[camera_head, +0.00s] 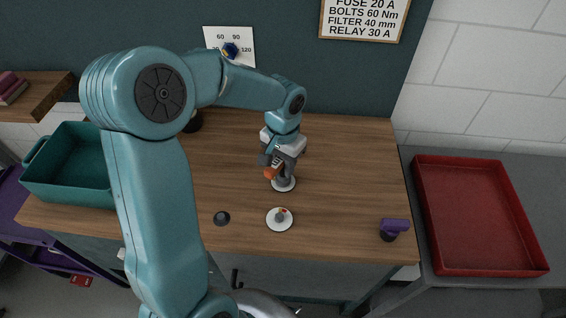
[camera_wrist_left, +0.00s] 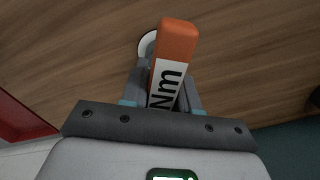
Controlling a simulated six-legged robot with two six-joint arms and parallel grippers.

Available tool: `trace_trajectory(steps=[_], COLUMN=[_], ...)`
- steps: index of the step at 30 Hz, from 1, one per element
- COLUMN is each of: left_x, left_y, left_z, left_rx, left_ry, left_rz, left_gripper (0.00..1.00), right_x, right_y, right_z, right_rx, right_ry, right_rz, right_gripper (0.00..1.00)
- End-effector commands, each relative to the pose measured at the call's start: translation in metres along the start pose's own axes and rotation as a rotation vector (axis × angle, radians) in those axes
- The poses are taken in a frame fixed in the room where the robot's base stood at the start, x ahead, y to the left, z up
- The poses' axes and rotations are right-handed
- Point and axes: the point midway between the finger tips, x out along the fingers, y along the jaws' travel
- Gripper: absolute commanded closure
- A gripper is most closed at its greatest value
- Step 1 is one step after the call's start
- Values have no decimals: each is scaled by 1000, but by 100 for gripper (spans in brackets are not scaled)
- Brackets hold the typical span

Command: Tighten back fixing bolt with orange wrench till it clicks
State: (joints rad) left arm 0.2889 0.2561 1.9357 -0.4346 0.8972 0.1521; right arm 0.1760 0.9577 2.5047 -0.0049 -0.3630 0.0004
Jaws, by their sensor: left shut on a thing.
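My left gripper (camera_head: 277,158) is over the middle of the wooden bench, shut on the orange wrench (camera_head: 272,172). In the left wrist view the orange wrench (camera_wrist_left: 178,42), with "Nm" on a white label, lies between the fingers (camera_wrist_left: 164,92). The wrench is over the back white disc (camera_head: 284,186), whose rim also shows in the left wrist view (camera_wrist_left: 146,42). The back fixing bolt is hidden by the wrench and gripper; I cannot tell whether the wrench sits on it. The front white disc (camera_head: 274,226) carries a small orange-topped bolt (camera_head: 281,212). My right gripper is not in view.
A dark round knob (camera_head: 222,218) and a purple tool (camera_head: 394,226) stand near the bench's front edge. A teal bin (camera_head: 70,190) is left, a red tray (camera_head: 480,268) right. A dial with a blue knob (camera_head: 231,49) and a text sign (camera_head: 364,18) hang behind.

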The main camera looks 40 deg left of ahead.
Motion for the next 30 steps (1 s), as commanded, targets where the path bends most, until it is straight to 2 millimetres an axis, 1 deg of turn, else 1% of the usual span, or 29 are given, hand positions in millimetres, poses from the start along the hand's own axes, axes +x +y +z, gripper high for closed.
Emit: trace_trajectory(steps=[5, 8, 12, 15, 25, 28, 30], left_x=[-2, -4, -3, -2, -2, -3, -4], left_y=[0, 0, 0, 0, -1, -1, -1], left_z=[0, 0, 0, 0, -1, -1, -1], left_rx=[17, 137, 343, 420, 451, 545, 645], left_ry=[1, 1, 1, 1, 1, 1, 1], left_rz=[0, 0, -1, -1, -1, -1, -1], left_gripper=[100, 100, 100, 100, 100, 100, 100], right_x=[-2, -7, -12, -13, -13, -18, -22], right_y=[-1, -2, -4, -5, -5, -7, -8], right_z=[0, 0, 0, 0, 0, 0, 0], right_rx=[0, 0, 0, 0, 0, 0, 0], right_ry=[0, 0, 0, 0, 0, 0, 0], right_rz=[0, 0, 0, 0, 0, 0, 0], right_gripper=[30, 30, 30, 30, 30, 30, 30])
